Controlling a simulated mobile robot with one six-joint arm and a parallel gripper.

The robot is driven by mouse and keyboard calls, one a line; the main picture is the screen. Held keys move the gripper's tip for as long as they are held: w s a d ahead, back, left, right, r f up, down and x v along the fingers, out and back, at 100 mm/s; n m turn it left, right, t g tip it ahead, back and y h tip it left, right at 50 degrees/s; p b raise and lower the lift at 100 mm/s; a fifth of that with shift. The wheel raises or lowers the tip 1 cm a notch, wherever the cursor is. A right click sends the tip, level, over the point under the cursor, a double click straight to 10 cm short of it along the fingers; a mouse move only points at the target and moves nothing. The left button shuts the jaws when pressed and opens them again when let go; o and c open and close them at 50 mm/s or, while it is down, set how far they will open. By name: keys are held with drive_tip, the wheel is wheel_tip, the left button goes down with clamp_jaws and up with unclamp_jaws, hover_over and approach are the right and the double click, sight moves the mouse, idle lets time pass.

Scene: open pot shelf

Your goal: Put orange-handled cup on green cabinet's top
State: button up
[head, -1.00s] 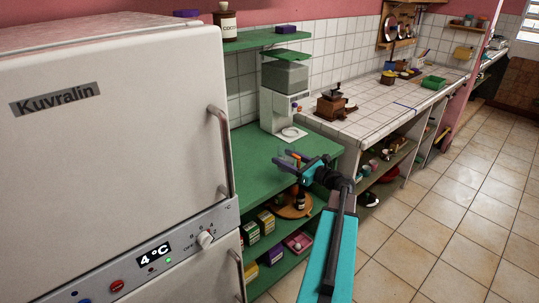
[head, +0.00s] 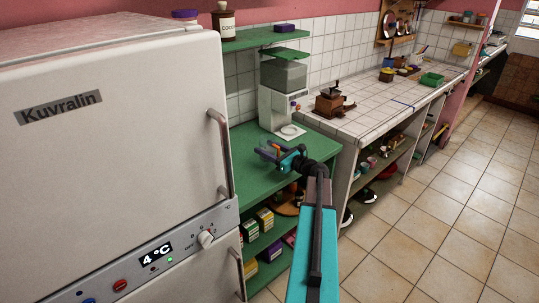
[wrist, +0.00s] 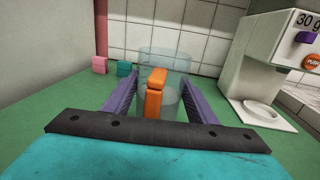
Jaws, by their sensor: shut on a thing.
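The cup is clear glass with an orange handle (wrist: 155,92). It stands upright in the middle of the wrist view, over the green cabinet's top (wrist: 72,103). My gripper (wrist: 158,84) has its purple fingers on both sides of the handle and is shut on the cup. In the head view my gripper (head: 268,150) is over the front part of the green cabinet's top (head: 243,174); the clear cup is hard to make out there. Whether the cup's base touches the top cannot be told.
A white dispenser (head: 280,103) stands at the back of the green top and shows on the right in the wrist view (wrist: 255,75). Small pink (wrist: 99,65) and teal (wrist: 124,68) blocks stand by the tiled wall. A white fridge (head: 115,130) borders the left.

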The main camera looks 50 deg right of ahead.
drive_tip(key=shift+f, duration=0.1)
drive_tip(key=shift+f+p, duration=0.5)
drive_tip(key=shift+f, duration=1.15)
drive_tip(key=shift+f, duration=0.2)
drive_tip(key=o, duration=1.2)
drive_tip(key=shift+c, duration=0.2)
drive_tip(key=shift+r, duration=0.1)
drive_tip(key=shift+r, duration=0.15)
drive_tip(key=s, duration=0.4)
drive_tip(key=s+b, duration=0.1)
drive_tip(key=s, duration=0.3)
drive_tip(key=s+b, duration=0.1)
drive_tip(key=s, duration=0.3)
drive_tip(key=shift+d, duration=0.35)
